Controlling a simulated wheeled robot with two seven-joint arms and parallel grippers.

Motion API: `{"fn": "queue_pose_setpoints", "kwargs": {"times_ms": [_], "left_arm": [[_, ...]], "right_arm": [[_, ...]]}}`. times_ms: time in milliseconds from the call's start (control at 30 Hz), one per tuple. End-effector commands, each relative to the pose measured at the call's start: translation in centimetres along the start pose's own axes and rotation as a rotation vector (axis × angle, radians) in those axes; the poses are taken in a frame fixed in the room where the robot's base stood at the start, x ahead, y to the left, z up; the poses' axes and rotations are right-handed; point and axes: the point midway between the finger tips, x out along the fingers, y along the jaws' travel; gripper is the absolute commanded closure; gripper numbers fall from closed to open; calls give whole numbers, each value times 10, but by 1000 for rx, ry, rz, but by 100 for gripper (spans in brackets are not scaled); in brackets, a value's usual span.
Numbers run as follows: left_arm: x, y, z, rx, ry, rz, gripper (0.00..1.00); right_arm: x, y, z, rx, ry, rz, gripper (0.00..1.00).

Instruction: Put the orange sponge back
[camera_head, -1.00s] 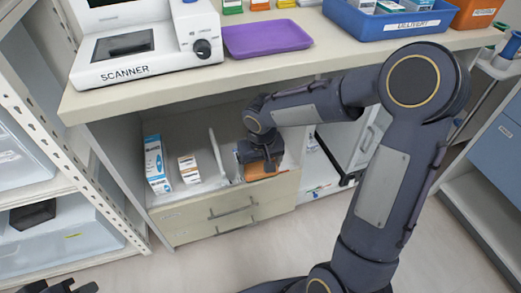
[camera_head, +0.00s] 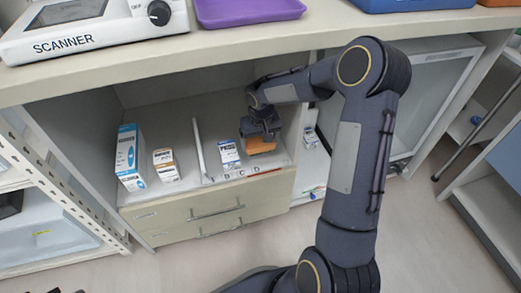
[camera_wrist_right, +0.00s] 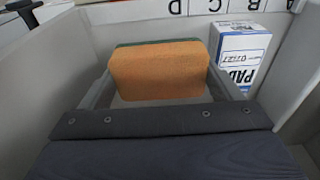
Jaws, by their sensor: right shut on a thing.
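The orange sponge (camera_head: 262,146) is between the fingers of my right gripper (camera_head: 263,132), inside the open cubby under the counter. In the right wrist view the sponge (camera_wrist_right: 157,72) shows its orange face with a thin green layer at its top edge, and a finger of the gripper (camera_wrist_right: 160,82) presses each side. It is just right of a white and blue pad box (camera_head: 230,155), which also shows in the wrist view (camera_wrist_right: 240,55). I cannot tell whether the sponge touches the cubby floor. Only a dark scrap of my left gripper (camera_head: 62,290) shows at the bottom left.
A tall blue and white box (camera_head: 129,157) and a small box (camera_head: 166,164) stand left of an upright white divider (camera_head: 200,150). Letter labels run along the cubby's front edge. The counter (camera_head: 270,38) overhangs above, carrying a scanner (camera_head: 90,22) and purple tray (camera_head: 248,10).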

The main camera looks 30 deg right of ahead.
Motion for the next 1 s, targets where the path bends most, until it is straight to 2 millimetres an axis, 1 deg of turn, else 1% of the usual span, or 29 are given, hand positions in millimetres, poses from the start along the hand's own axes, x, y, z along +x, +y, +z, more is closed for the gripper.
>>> {"fn": "queue_pose_setpoints", "kwargs": {"times_ms": [33,267,333,400,500,733,867,900,1000], "left_arm": [[4,-2,2,0,0,0,100],[8,-4,4,0,0,0,100],[12,-5,6,0,0,0,100],[16,-7,8,0,0,0,100],[19,-9,10,0,0,0,100],[18,-8,9,0,0,0,100],[20,-9,10,0,0,0,100],[20,-9,10,0,0,0,100],[20,-9,10,0,0,0,100]], "right_arm": [[8,2,-3,1,0,-1,33],[20,7,-10,0,0,-1,33],[30,9,-12,0,-1,-1,33],[42,8,-10,-2,-2,0,33],[53,8,-9,0,0,-1,33],[52,8,-9,-1,1,-1,33],[56,8,-9,-1,1,-1,33],[56,8,-9,-1,1,-1,14],[55,8,-9,-1,1,-1,1]]}}
